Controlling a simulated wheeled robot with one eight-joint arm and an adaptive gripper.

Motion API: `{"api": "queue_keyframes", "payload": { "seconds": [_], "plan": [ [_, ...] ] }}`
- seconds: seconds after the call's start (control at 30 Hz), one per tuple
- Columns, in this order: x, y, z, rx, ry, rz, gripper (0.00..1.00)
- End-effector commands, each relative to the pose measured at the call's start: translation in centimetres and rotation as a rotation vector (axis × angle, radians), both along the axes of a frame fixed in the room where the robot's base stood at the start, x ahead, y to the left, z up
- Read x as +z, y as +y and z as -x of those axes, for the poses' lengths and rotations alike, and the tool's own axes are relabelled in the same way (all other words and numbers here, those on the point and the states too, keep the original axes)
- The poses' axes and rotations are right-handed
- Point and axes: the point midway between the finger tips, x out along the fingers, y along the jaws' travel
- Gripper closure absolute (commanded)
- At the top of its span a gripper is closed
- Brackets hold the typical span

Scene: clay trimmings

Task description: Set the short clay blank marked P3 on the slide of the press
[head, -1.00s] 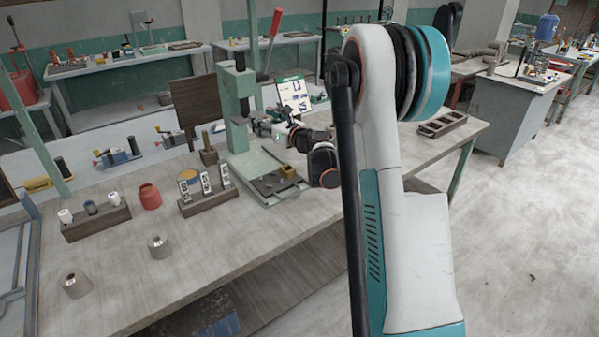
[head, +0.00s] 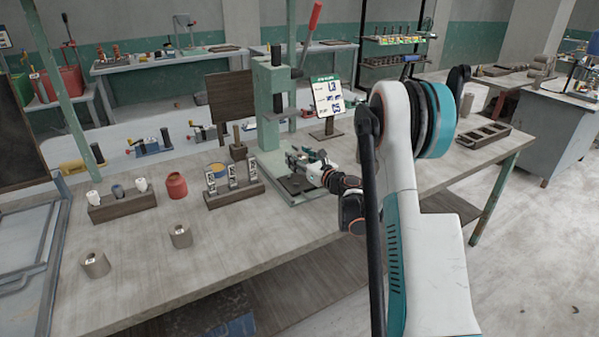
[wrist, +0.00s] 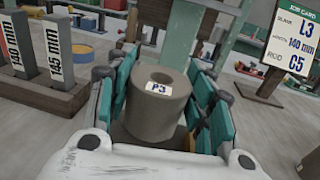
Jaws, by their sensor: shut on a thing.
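The short clay blank marked P3 (wrist: 160,108) is a grey-brown cylinder with a hole in its top. In the wrist view it stands upright between the teal finger pads of my gripper (wrist: 163,105), which is shut on it. The press (head: 272,105) is a green column on a green base at the table's back. In the head view my gripper (head: 303,162) is low over the press base (head: 312,197), in front of the column. A dark plate (head: 294,186) shows on the base; my gripper covers part of it. I cannot tell whether the blank touches the slide.
Marked gauges in a wooden block (head: 235,195) stand left of the press. Two other clay cylinders (head: 95,263) (head: 181,236) stand at the front left. A job card (head: 328,97) stands behind right.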

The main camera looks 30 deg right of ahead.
Motion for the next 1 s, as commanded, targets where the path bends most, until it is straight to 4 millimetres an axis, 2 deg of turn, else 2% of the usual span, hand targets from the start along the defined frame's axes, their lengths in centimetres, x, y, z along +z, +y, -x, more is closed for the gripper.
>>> {"api": "queue_keyframes", "payload": {
  "seconds": [0.3,0.7,0.73,0.77,1.0],
  "plan": [
    [-4.0,0.0,0.0,0.000,0.000,0.000,0.83],
    [-4.4,0.0,0.0,0.000,0.000,0.000,0.83],
    [-4.5,0.0,0.0,0.000,0.000,0.000,0.49],
    [-4.4,0.0,0.0,0.000,0.000,0.000,0.43],
    [-4.4,0.0,0.0,0.000,0.000,0.000,0.43]
  ]
}}
